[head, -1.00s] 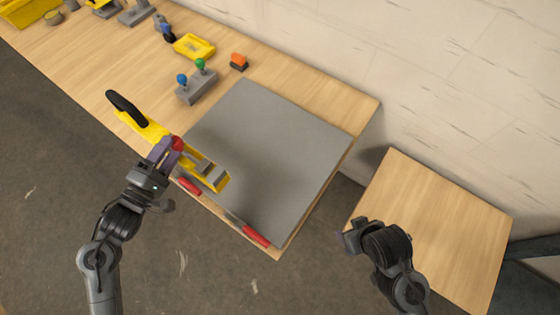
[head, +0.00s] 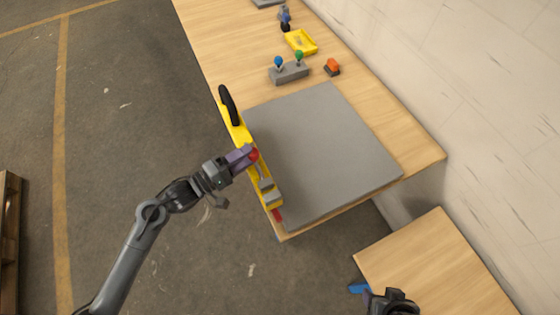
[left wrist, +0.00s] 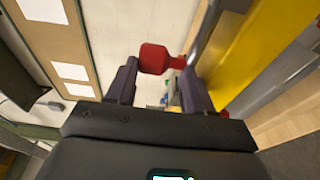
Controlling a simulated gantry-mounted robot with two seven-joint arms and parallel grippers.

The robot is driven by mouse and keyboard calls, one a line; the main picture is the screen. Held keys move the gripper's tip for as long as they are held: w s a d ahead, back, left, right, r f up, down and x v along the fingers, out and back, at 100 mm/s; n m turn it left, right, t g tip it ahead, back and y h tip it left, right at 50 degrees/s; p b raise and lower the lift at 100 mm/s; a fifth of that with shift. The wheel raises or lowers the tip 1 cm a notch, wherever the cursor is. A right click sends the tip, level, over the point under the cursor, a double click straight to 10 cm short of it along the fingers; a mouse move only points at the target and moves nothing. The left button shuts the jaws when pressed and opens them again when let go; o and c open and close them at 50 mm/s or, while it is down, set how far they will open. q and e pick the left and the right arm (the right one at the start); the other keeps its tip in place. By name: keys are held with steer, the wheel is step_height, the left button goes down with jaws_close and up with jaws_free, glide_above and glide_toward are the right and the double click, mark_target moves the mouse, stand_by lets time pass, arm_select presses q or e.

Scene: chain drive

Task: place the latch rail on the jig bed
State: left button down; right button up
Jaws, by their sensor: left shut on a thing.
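The latch rail (head: 234,128) is a long yellow bar with a black handle at its far end, a red knob and grey blocks near its near end. My left gripper (head: 246,157) is shut on it by the red knob; the knob shows between the fingers in the left wrist view (left wrist: 154,60). The rail lies along the left edge of the jig bed (head: 325,150), a flat grey plate, and overlaps that edge in the picture. I cannot tell whether it touches the bed. My right gripper (head: 378,299) is at the bottom edge, partly cut off; its jaws are unclear.
A grey block with blue and green knobs (head: 290,74), a yellow tray (head: 301,42) and an orange block (head: 332,67) stand behind the bed. A red piece (head: 277,215) shows at the bench's near edge. A lower wooden table (head: 440,262) is at right, a blue item (head: 358,288) at its corner.

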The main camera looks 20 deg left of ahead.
arm_select(q)
steer(key=shift+w+d+f+b, duration=0.4)
steer(key=shift+w+d+f, duration=0.65)
steer(key=shift+f, duration=0.5)
steer(key=shift+w+d+f+b, duration=0.45)
steer(key=shift+w+d+f, duration=0.45)
steer(key=shift+d+f, duration=0.5)
steer(key=shift+w+d+f+b, duration=0.4)
steer(key=shift+w+d+f, duration=0.6)
steer(key=shift+f, duration=0.65)
steer(key=shift+f, duration=0.1)
steer(key=shift+c, duration=2.1)
jaws_free()
steer(key=shift+s+f, duration=0.1)
